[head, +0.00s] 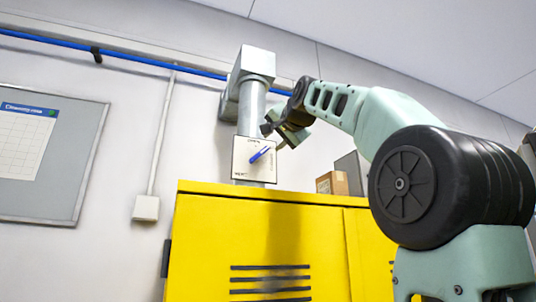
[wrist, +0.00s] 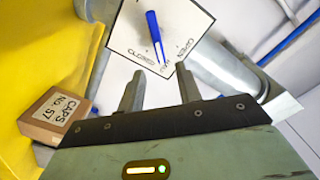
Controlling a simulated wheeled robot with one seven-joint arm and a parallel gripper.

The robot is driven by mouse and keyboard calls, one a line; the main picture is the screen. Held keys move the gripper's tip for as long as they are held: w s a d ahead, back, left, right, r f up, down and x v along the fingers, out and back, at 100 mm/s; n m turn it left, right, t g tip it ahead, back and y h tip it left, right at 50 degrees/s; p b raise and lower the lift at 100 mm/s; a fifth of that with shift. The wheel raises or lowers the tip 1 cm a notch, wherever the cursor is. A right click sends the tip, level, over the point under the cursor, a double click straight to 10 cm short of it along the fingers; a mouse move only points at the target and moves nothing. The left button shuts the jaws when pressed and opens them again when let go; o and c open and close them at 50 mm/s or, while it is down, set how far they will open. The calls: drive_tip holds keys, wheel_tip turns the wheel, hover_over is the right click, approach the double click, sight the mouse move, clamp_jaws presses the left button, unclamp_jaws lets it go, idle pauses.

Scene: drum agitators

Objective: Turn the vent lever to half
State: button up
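The vent lever is a blue handle (head: 262,153) on a square white plate (head: 241,171), fixed to the grey vent duct (head: 250,110) above the yellow cabinet. In the head view it slants up to the right. In the wrist view the lever (wrist: 155,35) lies across the white plate (wrist: 127,32), its narrow end towards my gripper. The plate reads "CLOSED" on one side and what looks like "OPEN" on another; a third mark is too small to read. My gripper (wrist: 160,82) is open and empty, its fingers apart just short of the lever. In the head view my gripper (head: 284,141) is right of the plate.
A yellow cabinet (head: 225,225) stands below the plate. A cardboard box (head: 332,183) sits on its top at the right; it shows in the wrist view as a "CAPS" box (wrist: 55,115). A blue pipe (head: 135,59) runs along the wall behind.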

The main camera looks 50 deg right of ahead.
drive_tip(key=b+v, duration=0.2)
drive_tip(key=v, duration=0.6)
drive_tip(key=shift+s, duration=0.35)
drive_tip(key=shift+a, duration=0.1)
